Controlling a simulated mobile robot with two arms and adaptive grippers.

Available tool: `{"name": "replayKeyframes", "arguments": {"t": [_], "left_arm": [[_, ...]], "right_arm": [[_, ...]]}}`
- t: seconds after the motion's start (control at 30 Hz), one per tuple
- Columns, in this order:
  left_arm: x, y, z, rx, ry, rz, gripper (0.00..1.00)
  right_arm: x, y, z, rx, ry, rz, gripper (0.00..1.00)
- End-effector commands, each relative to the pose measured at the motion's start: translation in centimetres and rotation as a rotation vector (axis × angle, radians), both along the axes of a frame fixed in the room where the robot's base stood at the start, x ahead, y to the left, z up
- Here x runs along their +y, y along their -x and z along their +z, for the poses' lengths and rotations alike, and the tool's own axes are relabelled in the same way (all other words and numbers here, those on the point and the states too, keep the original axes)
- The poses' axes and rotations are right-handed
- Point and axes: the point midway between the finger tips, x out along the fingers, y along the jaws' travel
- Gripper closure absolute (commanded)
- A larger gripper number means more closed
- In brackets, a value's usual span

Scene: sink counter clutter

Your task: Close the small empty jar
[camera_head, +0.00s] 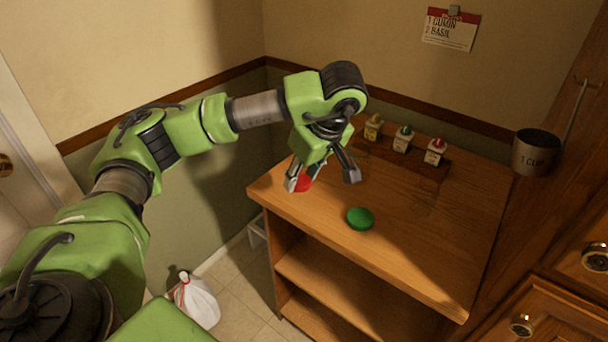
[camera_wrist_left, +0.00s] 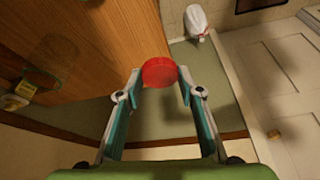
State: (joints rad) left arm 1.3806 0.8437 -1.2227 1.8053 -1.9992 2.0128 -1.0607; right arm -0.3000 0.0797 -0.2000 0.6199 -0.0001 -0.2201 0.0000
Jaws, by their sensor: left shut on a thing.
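My left gripper (camera_head: 322,180) is over the left back part of the wooden counter. It is shut on a red lid (camera_head: 303,183), and the lid (camera_wrist_left: 159,72) sits between the fingertips in the left wrist view. A green lid (camera_head: 360,218) lies flat on the counter, to the right of and nearer than the gripper. A faint clear glass outline, perhaps a jar (camera_wrist_left: 52,62), shows on the wood in the left wrist view. I cannot tell its size or whether it is open. My right gripper is not in view.
Several spice bottles (camera_head: 402,139) stand on a small rack at the back of the counter (camera_head: 400,255). A metal measuring cup (camera_head: 535,153) hangs at the right. A note (camera_head: 451,28) is on the wall. A white bag (camera_head: 196,303) is on the floor.

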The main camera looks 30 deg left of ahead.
Motion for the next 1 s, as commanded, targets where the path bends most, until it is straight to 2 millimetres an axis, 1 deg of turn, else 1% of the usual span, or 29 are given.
{"name": "replayKeyframes", "arguments": {"t": [0.03, 0.1, 0.3, 0.4, 0.7, 0.73, 0.8, 1.0], "left_arm": [[-0.4, 0.7, 0.7, -0.005, -0.003, -0.004, 0.73], [-0.9, 1.7, 1.1, -0.003, -0.002, -0.001, 0.73], [-1.8, 3.0, 1.6, -0.001, 0.0, 0.0, 0.73], [-1.9, 3.3, 1.7, 0.001, 0.001, 0.0, 0.73], [-2.0, 3.3, 1.7, 0.001, 0.001, 0.001, 0.73], [-2.0, 3.3, 1.7, 0.001, 0.001, 0.001, 0.73], [-2.0, 3.3, 1.7, 0.001, 0.001, 0.001, 0.73], [-2.0, 3.3, 1.6, 0.002, 0.003, -0.01, 0.73]], "right_arm": [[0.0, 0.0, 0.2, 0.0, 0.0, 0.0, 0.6], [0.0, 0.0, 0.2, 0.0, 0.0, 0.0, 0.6], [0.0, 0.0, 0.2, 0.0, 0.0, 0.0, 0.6], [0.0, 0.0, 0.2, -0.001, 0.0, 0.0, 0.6], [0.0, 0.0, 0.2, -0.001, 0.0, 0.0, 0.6], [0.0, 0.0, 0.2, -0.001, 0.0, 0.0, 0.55], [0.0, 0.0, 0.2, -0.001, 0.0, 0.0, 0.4], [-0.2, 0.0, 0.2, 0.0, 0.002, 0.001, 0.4]]}}
